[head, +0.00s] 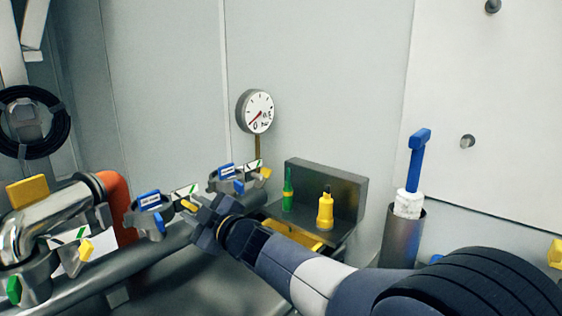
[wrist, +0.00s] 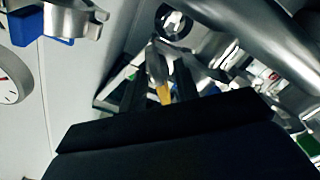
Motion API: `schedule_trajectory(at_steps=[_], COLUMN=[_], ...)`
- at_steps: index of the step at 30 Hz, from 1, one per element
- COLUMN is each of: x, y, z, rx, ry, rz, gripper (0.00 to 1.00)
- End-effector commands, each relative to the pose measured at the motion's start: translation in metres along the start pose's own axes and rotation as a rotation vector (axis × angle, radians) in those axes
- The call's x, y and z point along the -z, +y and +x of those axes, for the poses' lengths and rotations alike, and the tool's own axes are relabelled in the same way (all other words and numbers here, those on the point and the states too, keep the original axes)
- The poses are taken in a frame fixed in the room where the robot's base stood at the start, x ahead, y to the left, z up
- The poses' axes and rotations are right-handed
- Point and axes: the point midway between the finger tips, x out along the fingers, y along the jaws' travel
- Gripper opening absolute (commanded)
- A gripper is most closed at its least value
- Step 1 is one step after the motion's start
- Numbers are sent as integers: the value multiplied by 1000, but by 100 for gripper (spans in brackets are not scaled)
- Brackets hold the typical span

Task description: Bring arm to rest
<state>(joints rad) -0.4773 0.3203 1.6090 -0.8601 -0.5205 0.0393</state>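My gripper (head: 203,213) is in the middle left of the head view, at the end of my arm, beside the pipe valves. A small yellow valve tip (head: 188,205) shows just by its fingers. In the wrist view my gripper's two dark fingers (wrist: 159,92) stand apart. A silver lever with a yellow tip (wrist: 164,94) shows in the gap between them. I see no firm contact on both sides; how deep the lever sits between the fingers is hard to tell.
A blue-tagged valve (head: 150,203) and another (head: 226,177) flank my gripper. A gauge (head: 255,111) hangs on the wall. A grey tray (head: 345,192) holds a green and a yellow bottle. A blue-handled tool (head: 418,150) stands in a grey tube (head: 402,240) to the right.

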Motion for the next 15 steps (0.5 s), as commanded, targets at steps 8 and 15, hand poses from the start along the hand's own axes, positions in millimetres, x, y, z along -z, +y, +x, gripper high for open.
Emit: schedule_trajectory(at_steps=[8, 15], x=[0, 0], y=[0, 0], z=[6, 6], rx=[0, 0], ry=[1, 1], rz=[28, 28], gripper=[30, 30])
